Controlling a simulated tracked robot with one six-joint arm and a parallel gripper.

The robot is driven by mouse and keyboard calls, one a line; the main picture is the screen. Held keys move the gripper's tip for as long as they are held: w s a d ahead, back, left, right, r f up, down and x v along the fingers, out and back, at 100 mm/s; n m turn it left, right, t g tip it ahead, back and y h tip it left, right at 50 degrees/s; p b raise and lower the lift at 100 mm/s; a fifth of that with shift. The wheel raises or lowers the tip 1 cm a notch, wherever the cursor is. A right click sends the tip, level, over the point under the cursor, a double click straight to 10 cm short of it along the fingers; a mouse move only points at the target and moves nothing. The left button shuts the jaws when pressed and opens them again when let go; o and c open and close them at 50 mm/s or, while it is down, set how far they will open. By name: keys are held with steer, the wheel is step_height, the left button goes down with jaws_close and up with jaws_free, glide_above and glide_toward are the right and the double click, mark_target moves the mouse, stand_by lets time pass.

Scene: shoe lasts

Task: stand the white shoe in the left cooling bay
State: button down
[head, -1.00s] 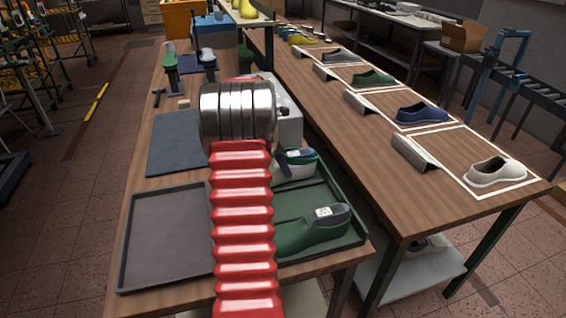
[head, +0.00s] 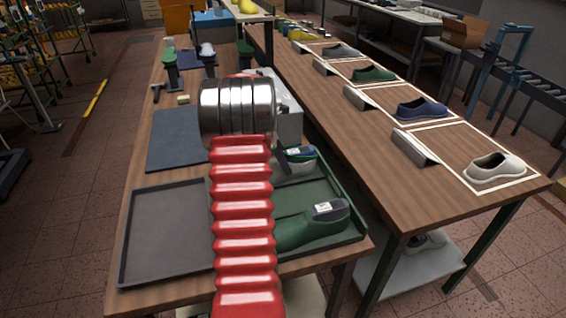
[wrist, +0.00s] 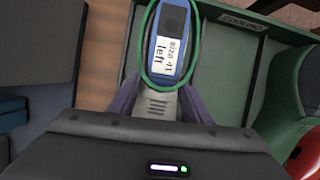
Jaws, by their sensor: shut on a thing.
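A white shoe (head: 293,170) with a green collar and a blue last in it is at the far part of the green tray (head: 352,236). My gripper (head: 281,160) is shut on it; the red bellows of my arm hides part of the hold. In the wrist view, the last (wrist: 171,25) carries a label reading "size 41 left", and the gripper's purple fingers (wrist: 158,104) close on its near end. The tray's wall (wrist: 243,20) reads "cooling". I cannot tell whether the sole touches the tray floor.
A green shoe (head: 312,228) with a labelled last occupies the near part of the green tray. A dark empty tray (head: 160,235) lies left, with a dark mat (head: 174,140) behind. The right table (head: 400,185) holds several shoes in white outlines, beside angled plates.

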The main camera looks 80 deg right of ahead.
steer(key=c, duration=0.9)
jaws_free()
steer(key=v, duration=1.3)
steer(key=shift+w+a+r, duration=0.15)
steer(key=shift+w+r, duration=0.05)
steer(key=shift+r, duration=0.1)
